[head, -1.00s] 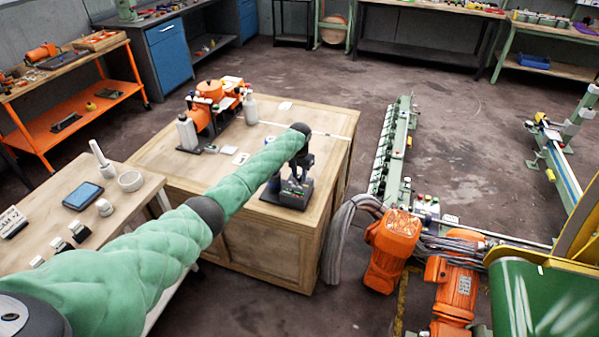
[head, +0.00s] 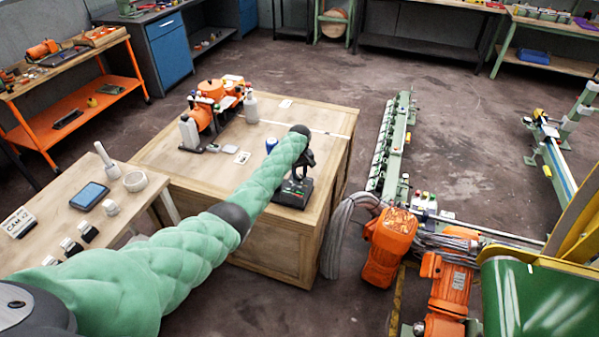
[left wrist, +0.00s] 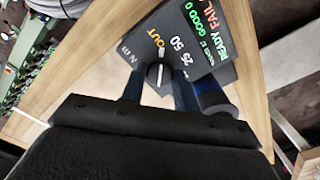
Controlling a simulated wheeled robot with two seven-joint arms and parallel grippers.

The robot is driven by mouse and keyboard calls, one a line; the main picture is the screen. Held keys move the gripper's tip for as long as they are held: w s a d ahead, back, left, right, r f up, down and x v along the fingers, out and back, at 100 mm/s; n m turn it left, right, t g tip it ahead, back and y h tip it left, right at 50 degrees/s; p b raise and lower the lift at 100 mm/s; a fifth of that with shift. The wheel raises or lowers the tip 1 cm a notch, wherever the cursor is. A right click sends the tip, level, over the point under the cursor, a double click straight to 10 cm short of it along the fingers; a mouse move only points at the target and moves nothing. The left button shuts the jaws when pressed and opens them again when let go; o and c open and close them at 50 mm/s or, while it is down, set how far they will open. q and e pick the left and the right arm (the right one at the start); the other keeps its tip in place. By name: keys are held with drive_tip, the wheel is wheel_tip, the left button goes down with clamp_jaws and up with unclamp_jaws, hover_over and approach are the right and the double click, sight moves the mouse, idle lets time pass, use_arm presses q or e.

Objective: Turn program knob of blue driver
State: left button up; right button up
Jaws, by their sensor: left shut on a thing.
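The driver is a dark grey box (head: 294,192) near the front right corner of the wooden crate table. Its face (left wrist: 196,58) carries lit words, READY, GOOD and FAIL, in the left wrist view. The program knob (left wrist: 156,72) has a white pointer line and stands among yellow and white marks such as OUT, 25 and 50. My left gripper (left wrist: 158,88) is shut on the knob, one finger on each side. In the head view my left gripper (head: 302,168) reaches down to the box, and the knob is hidden. My right gripper is not in view.
A blue can (head: 271,145) stands behind the arm on the wooden crate table (head: 175,150). A side table (head: 60,235) lies left. Orange motors (head: 390,245) stand right of the crate table.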

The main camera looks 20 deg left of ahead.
use_arm(q)
drive_tip(key=shift+w+r+n+p, duration=0.15)
drive_tip(key=shift+n+p, duration=0.15)
drive_tip(key=shift+n, duration=0.7)
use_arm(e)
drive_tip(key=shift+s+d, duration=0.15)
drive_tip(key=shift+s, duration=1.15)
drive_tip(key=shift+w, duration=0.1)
use_arm(q)
drive_tip(key=o, duration=1)
drive_tip(key=shift+c, duration=0.2)
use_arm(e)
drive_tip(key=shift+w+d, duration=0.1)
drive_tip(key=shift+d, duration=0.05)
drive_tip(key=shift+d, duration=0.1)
